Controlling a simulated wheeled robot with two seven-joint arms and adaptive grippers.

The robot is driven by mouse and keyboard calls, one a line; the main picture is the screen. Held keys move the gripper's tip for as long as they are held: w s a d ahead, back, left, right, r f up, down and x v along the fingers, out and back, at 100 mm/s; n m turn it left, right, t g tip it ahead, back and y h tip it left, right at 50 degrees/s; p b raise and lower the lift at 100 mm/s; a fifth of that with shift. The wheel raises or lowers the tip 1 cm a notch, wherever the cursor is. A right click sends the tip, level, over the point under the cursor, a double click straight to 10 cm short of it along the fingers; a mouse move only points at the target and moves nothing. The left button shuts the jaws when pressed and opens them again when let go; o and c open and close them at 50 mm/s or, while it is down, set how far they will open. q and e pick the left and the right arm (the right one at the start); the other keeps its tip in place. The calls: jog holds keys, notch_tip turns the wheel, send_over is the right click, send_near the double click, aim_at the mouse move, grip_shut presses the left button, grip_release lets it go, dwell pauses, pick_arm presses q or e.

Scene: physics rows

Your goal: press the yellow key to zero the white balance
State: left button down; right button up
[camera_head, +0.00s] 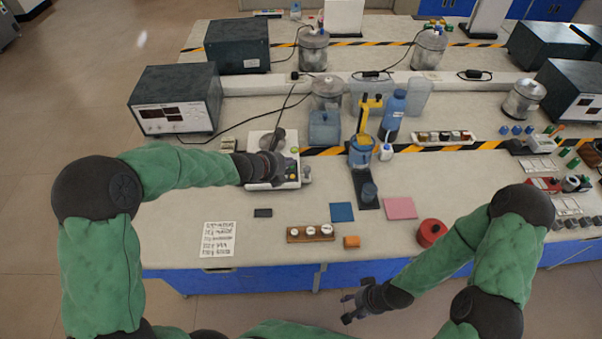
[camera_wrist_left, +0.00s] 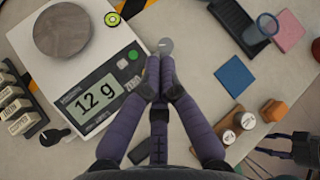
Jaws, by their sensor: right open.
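The white balance (camera_head: 262,183) stands on the bench in the head view, with a round dark pan. In the left wrist view the balance (camera_wrist_left: 83,68) has a brown-grey pan (camera_wrist_left: 62,30) with nothing on it, and its display (camera_wrist_left: 93,104) seems to read 12 g. My right gripper (camera_head: 352,306) is open and empty off the bench's front edge.
A wooden block with several weights (camera_head: 311,233), an orange block (camera_head: 351,241), blue pad (camera_head: 342,212) and pink pad (camera_head: 400,208) lie in front. A printed sheet (camera_head: 219,239) lies left. A yellow stand (camera_head: 369,112) and blue bottle (camera_head: 394,110) stand right of the balance.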

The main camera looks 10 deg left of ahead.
aim_at(293, 177)
pick_arm(q)
jog(key=shift+w+r+n, duration=0.3)
jog(key=shift+w+r, duration=0.1)
jog(key=shift+f, duration=0.2)
jog(key=f+b, duration=0.2)
jog(key=w+f+b, duration=0.1)
jog(key=f+b, duration=0.1)
jog(key=f, duration=0.1)
jog(key=f+b, duration=0.3)
jog(key=shift+w+a+f, duration=0.2)
jog(key=shift+w, duration=0.15)
dwell(1.2)
jog(key=shift+f+b, duration=0.35)
jog(key=shift+f, duration=0.05)
jog(key=shift+w+f+b, duration=0.1)
jog(key=shift+f+b, duration=0.2)
dwell(0.5)
jog(key=shift+r, duration=0.1)
jog(key=shift+r+p, duration=0.55)
jog(key=shift+r, duration=0.1)
